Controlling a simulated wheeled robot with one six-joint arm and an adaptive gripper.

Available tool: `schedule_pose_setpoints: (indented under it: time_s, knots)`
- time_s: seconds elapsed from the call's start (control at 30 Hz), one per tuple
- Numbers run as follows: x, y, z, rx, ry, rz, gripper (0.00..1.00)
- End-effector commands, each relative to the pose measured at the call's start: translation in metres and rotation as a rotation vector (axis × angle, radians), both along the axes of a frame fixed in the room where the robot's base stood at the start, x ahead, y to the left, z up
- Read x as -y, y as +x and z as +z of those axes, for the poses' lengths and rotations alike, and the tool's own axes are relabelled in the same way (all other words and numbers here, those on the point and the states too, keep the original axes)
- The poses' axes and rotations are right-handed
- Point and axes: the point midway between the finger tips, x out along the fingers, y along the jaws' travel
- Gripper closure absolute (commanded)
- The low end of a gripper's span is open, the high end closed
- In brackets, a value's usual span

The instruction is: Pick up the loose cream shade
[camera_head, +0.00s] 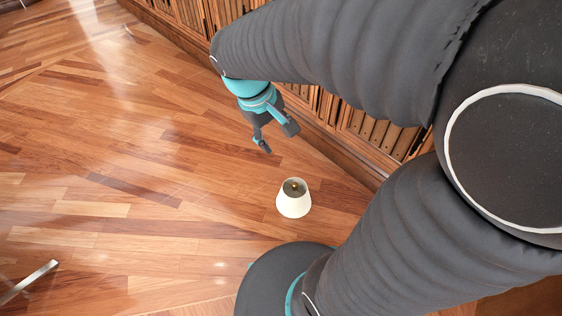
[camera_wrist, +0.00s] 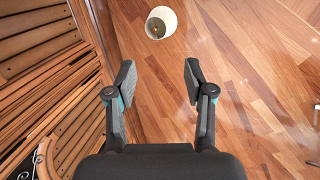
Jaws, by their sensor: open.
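The cream shade (camera_head: 293,199) stands on the wooden floor in the head view, narrower at its top, with a small brass-coloured fitting visible inside. In the wrist view the cream shade (camera_wrist: 161,22) shows near the top edge, beyond the fingertips and apart from them. My gripper (camera_head: 277,139) is up and to the left of the shade in the head view, above the floor. In the wrist view my gripper (camera_wrist: 159,76) has its two fingers spread, with only bare floor between them.
A wooden shelf front with slatted panels (camera_head: 375,130) runs along the right side of the floor. It fills the left of the wrist view (camera_wrist: 45,70). A metal bar (camera_head: 28,282) lies at the lower left. The floor around the shade is clear.

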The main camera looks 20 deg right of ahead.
Motion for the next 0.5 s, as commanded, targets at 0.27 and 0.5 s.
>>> schedule_pose_setpoints:
  time_s: [0.27,0.5]
  knots:
    - [0.005,0.045,-0.058,-0.240,-0.184,0.126,0.47]
    - [0.006,0.079,-0.115,-0.426,-0.352,0.246,0.47]
